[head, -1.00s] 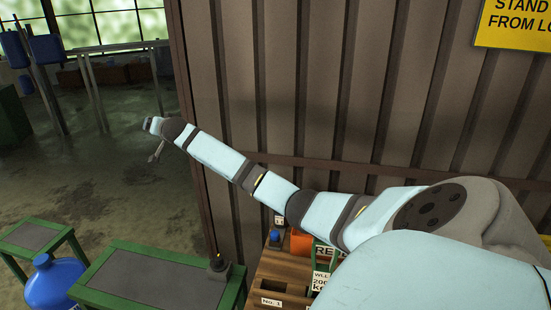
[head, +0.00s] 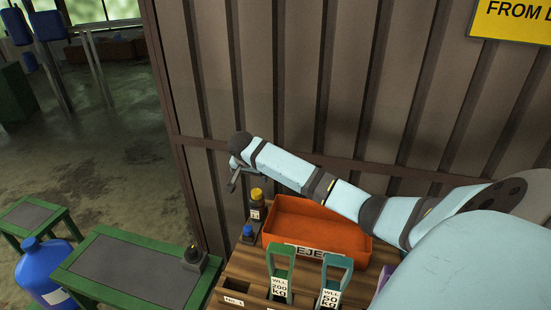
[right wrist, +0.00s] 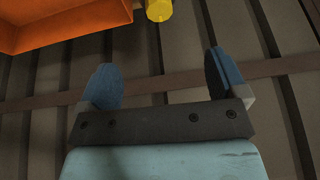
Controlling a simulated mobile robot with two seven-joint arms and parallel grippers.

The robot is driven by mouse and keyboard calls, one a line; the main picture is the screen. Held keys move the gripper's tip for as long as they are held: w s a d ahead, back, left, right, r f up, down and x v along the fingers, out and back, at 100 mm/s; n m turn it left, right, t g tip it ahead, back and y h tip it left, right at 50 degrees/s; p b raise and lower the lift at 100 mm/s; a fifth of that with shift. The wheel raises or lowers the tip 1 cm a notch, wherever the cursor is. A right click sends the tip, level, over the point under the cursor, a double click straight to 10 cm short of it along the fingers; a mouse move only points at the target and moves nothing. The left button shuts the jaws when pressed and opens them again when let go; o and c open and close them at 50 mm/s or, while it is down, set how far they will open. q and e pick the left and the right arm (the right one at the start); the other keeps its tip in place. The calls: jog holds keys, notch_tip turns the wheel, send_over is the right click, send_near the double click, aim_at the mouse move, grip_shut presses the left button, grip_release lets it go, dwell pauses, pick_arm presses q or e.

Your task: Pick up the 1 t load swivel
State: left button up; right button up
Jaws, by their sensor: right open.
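My right gripper (head: 236,182) is open and empty, above and behind the back left of the wooden bench in the head view. Its two blue fingers stand apart in the right wrist view (right wrist: 162,80). A yellow-topped piece with a small label (head: 257,205) stands just below and right of the gripper; a yellow cylinder (right wrist: 158,9) shows beyond the fingers in the right wrist view. A blue-topped piece (head: 248,233) stands in front of it. Their labels are too small to read, so I cannot tell which thing is the 1 t load swivel. My left gripper is out of view.
An orange reject tray (head: 320,228) sits on the wooden bench (head: 240,272). Green holders marked WLL 200 kg (head: 280,272) and WLL 50 kg (head: 332,280) stand before it. A green table (head: 135,272) with a dark piece (head: 193,256) is left. A ribbed wall (head: 300,90) rises behind.

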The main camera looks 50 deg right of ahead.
aim_at(256, 192)
jog(key=shift+g, duration=0.3)
jog(key=x, duration=0.2)
jog(key=b+x, duration=0.1)
jog(key=x, duration=0.5)
jog(key=shift+s+a+f, duration=0.3)
jog(key=shift+s+a, duration=0.05)
jog(key=shift+w+d+f+b, duration=0.1)
jog(key=shift+d+f+b, duration=0.1)
jog(key=shift+f+b, duration=0.15)
jog(key=shift+w+f+b, duration=0.1)
jog(key=shift+f+b, duration=0.1)
jog(key=shift+b, duration=0.3)
jog(key=b+x, duration=0.2)
jog(key=b, duration=0.1)
jog(key=b+x, duration=0.2)
jog(key=b, duration=0.1)
jog(key=shift+w, duration=0.4)
jog(key=shift+w+d+f+b, duration=0.1)
jog(key=shift+d+f+b, duration=0.1)
jog(key=shift+b, duration=0.4)
jog(key=shift+r, duration=0.1)
jog(key=shift+c, duration=0.2)
jog(key=c, duration=1.5)
grip_shut()
